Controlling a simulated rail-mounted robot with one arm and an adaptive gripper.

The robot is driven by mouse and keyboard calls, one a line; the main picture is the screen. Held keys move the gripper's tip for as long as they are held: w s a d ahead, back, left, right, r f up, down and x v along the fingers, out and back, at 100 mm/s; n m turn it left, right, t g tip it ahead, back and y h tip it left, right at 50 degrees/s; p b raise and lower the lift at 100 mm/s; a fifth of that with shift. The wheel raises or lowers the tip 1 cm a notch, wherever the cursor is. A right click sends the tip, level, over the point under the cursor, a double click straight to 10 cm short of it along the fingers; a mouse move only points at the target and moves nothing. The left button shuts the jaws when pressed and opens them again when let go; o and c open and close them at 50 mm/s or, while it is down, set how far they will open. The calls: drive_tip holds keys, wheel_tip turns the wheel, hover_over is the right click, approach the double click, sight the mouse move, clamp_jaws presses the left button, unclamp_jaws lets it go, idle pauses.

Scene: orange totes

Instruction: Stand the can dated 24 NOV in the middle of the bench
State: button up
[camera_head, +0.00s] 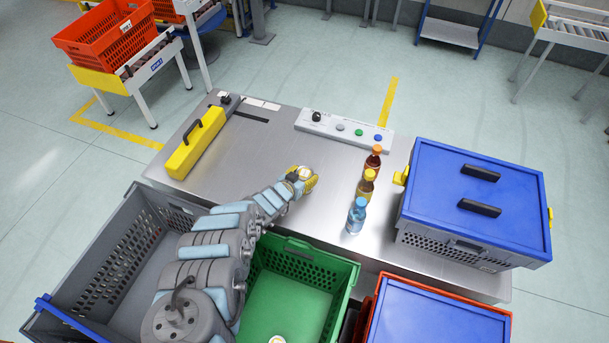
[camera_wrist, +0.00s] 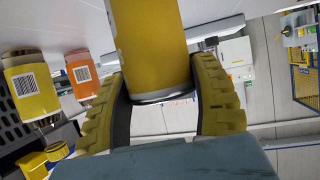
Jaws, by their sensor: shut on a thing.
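My gripper (camera_head: 312,180) is over the steel bench (camera_head: 330,168), near its middle. It is shut on a can (camera_head: 304,172), whose pale round top shows in the head view. In the wrist view the can (camera_wrist: 155,45) is yellow with a metal rim, held between the two yellow ribbed fingers of my gripper (camera_wrist: 165,100). No date on it can be read. Whether the can touches the bench cannot be told. Another can's round top (camera_head: 277,340) shows at the bottom edge, in the green tote (camera_head: 305,250).
A blue-lidded crate (camera_head: 480,205) fills the bench's right end. A yellow handled block (camera_head: 196,145) and a button panel (camera_head: 342,129) lie farther back. Bare steel lies between.

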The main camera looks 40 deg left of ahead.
drive_tip(key=shift+f, duration=0.1)
drive_tip(key=o, duration=1.2)
drive_tip(key=shift+o, duration=0.2)
